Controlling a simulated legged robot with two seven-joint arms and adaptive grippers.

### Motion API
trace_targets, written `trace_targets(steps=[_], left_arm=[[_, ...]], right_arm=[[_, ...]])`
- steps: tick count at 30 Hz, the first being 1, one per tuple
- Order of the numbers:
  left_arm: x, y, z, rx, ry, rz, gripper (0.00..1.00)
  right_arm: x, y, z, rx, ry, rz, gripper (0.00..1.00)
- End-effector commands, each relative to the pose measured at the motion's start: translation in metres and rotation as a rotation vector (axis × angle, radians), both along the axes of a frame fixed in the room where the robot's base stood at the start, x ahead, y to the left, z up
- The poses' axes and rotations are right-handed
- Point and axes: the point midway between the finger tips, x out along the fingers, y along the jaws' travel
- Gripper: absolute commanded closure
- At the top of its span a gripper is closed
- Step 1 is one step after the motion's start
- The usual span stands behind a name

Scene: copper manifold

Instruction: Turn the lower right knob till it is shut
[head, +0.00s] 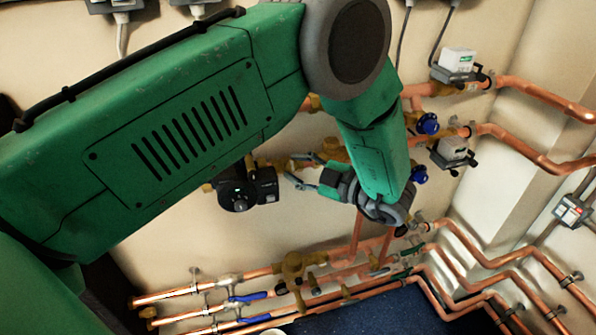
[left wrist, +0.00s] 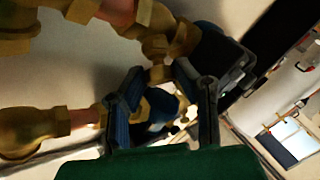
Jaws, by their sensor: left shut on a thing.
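My left gripper (head: 298,172) reaches in from the right of its arm, its fingers pointing left toward the brass pipework at the wall. In the left wrist view its two fingers (left wrist: 162,115) stand on either side of a blue knob (left wrist: 157,103) below a brass fitting, and they are shut on it. The knob's turn angle is hard to read, and in the head view the fingers and wrist hide it. Two other blue knobs show right of the forearm, an upper one (head: 428,123) and a lower one (head: 419,174), both apart from the fingers. My right gripper is out of view.
A black pump (head: 247,187) sits just left of the fingers. Copper pipes (head: 280,268) with blue-handled valves run below. Grey-white actuator boxes (head: 453,152) stand to the right. The bare wall below the pump is clear.

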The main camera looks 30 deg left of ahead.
Motion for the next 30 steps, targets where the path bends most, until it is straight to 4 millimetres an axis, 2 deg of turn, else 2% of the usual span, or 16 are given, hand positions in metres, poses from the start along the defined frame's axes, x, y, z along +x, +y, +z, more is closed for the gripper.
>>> trace_targets(steps=[6, 7, 8, 9, 20, 25, 30], left_arm=[[0.0, 0.0, 0.0, -0.002, -0.005, 0.001, 1.0], [0.0, 0.0, 0.0, -0.002, -0.005, 0.001, 0.7], [0.0, 0.0, 0.0, -0.002, -0.005, 0.001, 0.6], [0.0, 0.0, 0.0, -0.002, -0.004, 0.001, 0.54], [0.0, -0.004, 0.0, -0.002, -0.003, 0.0, 0.54], [-0.001, -0.027, 0.002, -0.003, -0.003, -0.001, 0.54], [-0.002, -0.065, 0.005, -0.002, -0.003, -0.002, 0.54]], right_arm=[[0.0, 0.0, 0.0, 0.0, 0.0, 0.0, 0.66], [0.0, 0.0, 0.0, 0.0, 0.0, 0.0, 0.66], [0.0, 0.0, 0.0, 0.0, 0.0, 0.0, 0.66], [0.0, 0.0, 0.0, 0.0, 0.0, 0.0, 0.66], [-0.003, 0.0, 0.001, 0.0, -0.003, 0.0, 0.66], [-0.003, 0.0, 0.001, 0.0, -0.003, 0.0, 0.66], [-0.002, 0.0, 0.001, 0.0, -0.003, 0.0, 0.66]])
